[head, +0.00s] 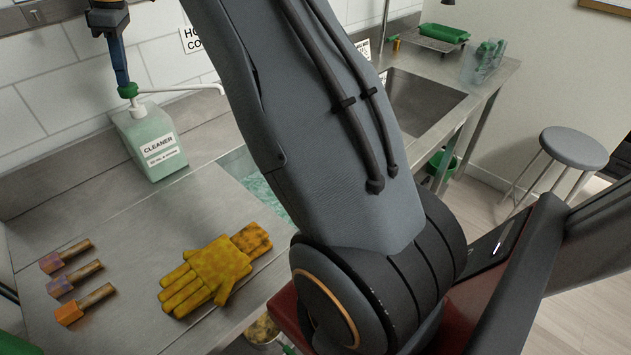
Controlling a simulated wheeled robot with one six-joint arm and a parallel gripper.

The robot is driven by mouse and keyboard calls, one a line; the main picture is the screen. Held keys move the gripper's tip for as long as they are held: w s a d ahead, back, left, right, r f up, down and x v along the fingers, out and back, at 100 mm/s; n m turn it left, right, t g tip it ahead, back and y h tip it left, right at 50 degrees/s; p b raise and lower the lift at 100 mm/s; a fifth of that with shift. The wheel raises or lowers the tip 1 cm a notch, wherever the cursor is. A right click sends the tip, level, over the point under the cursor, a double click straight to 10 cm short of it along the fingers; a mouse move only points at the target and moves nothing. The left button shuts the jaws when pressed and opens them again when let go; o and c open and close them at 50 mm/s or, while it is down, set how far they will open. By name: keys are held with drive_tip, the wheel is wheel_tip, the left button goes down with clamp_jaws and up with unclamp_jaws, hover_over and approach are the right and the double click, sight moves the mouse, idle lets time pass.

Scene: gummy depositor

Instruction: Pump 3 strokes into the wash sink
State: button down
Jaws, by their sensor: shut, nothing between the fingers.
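The cleaner bottle (151,139), pale green with a white "CLEANER" label, stands upright on the steel counter near the tiled wall. Its white pump head (138,108) has a long spout (190,88) pointing right. My gripper (128,91) is shut and empty, pointing down with its green tips at the top of the pump head; I cannot tell whether they touch. A sink with greenish water (262,188) lies right of the bottle, mostly hidden behind my arm. A second sink (425,97) shows farther right; which one is the wash sink cannot be read.
A green item on a rack (443,33) and a clear bin (483,62) stand at the far right. A grey stool (573,147) stands on the floor.

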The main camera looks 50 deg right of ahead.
drive_tip(key=shift+a+p+v, duration=0.15)
drive_tip(key=shift+p+v, duration=0.4)
drive_tip(key=shift+v, duration=0.2)
drive_tip(key=shift+a+p+v, duration=0.1)
drive_tip(key=shift+p+v, duration=0.4)
drive_tip(key=shift+v, duration=0.25)
drive_tip(key=shift+w+r, duration=0.1)
drive_tip(key=shift+w, duration=0.05)
drive_tip(key=shift+f, duration=0.2)
drive_tip(key=shift+d+b+x, duration=0.15)
drive_tip(key=shift+b+x, duration=0.25)
drive_tip(key=shift+x, duration=0.35)
drive_tip(key=shift+d+b+x, duration=0.1)
drive_tip(key=shift+b+x, duration=0.25)
drive_tip(key=shift+x, duration=0.4)
drive_tip(key=shift+s, duration=0.2)
drive_tip(key=shift+r, duration=0.1)
drive_tip(key=shift+a+p+v, duration=0.15)
drive_tip(key=shift+p+v, duration=0.4)
drive_tip(key=shift+v, duration=0.2)
drive_tip(key=shift+a+p+v, duration=0.1)
drive_tip(key=shift+p+v, duration=0.4)
drive_tip(key=shift+v, duration=0.25)
drive_tip(key=shift+w+r, duration=0.1)
drive_tip(key=shift+w, duration=0.1)
